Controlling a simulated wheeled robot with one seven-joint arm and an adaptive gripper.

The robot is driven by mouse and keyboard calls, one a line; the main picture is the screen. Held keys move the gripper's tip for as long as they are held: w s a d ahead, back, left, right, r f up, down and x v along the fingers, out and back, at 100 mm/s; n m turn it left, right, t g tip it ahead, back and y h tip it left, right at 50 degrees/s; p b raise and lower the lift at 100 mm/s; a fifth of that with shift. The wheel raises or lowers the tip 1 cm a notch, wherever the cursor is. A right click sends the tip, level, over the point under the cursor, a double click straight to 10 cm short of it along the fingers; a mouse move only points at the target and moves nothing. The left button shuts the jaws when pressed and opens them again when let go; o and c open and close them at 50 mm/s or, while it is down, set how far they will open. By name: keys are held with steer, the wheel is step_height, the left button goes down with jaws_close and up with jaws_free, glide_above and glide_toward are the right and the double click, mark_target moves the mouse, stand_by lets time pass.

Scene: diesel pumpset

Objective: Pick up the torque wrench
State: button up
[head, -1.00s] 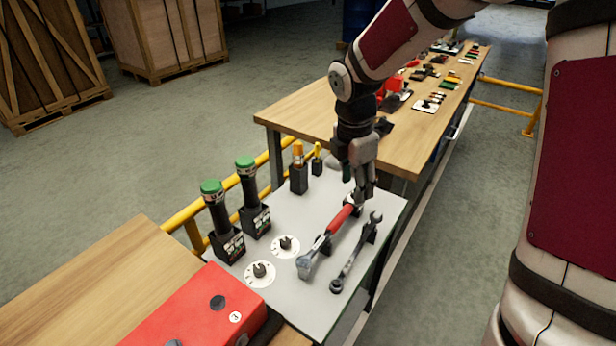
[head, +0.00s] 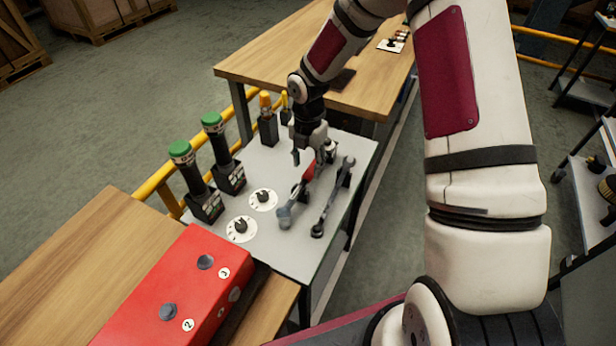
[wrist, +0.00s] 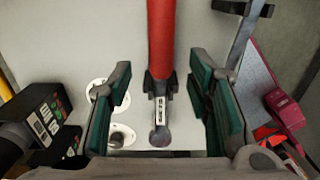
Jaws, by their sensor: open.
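The torque wrench (head: 293,203), with a red handle and grey metal ends, lies on the grey tabletop (head: 262,156). In the head view my gripper (head: 309,157) is above the red handle and hides part of it. In the wrist view the red handle (wrist: 161,45) runs between the two green-padded fingers of my gripper (wrist: 163,105), with gaps on both sides. The gripper is open and empty. How high the fingertips are above the wrench is hard to tell.
A dark spanner (head: 333,200) lies close to the right of the wrench, also in the wrist view (wrist: 238,45). Two green-topped black tools (head: 188,172) stand at the left, near white discs (head: 241,229). A red box (head: 165,290) is in front.

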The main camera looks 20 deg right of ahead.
mark_target(308, 173)
steer(key=shift+f+p, duration=0.45)
steer(key=shift+f, duration=2.45)
jaws_close()
